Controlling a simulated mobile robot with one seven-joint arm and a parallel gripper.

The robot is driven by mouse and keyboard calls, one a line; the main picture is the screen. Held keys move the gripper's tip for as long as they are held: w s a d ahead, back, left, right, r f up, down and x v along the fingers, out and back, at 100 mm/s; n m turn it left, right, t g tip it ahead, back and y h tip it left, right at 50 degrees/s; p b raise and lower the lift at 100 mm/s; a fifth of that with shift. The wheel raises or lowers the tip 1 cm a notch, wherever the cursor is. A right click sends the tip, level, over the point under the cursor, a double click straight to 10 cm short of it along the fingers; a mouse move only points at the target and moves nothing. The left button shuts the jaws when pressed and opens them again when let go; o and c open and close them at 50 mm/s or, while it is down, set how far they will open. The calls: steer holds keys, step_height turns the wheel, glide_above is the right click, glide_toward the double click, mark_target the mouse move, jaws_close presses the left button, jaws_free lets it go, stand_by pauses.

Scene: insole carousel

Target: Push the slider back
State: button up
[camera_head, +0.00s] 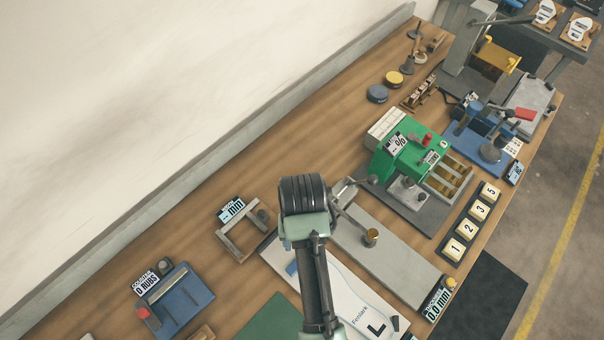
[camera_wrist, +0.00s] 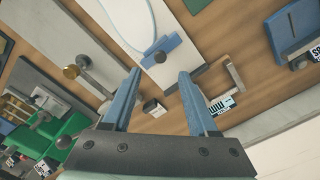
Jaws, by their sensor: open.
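A blue slider bar (camera_wrist: 161,49) with a small dark knob lies across a white board (camera_wrist: 128,14) marked with an insole outline. In the wrist view it is just beyond my fingertips. In the head view only a small blue part of it (camera_head: 291,268) shows beside my arm, on the white board (camera_head: 345,300). My gripper (camera_wrist: 160,74) is open, with its two blue fingers apart and nothing between them. The fingers appear to be above the bench and apart from the slider, though the exact gap cannot be told. In the head view my arm hides the fingers.
A grey plate (camera_head: 395,255) with a brass-topped post (camera_head: 371,236) lies right of the white board. A frame-shaped gauge (camera_head: 240,232) with an "mm" display is on its left. A green press (camera_head: 410,150) and a blue rub counter (camera_head: 180,300) stand farther off.

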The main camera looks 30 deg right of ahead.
step_height(320, 180, down, 9)
steer(key=shift+w+r+p, duration=0.1)
steer(key=shift+r+p, duration=0.1)
steer(key=shift+p, duration=0.15)
jaws_close()
stand_by(1.3)
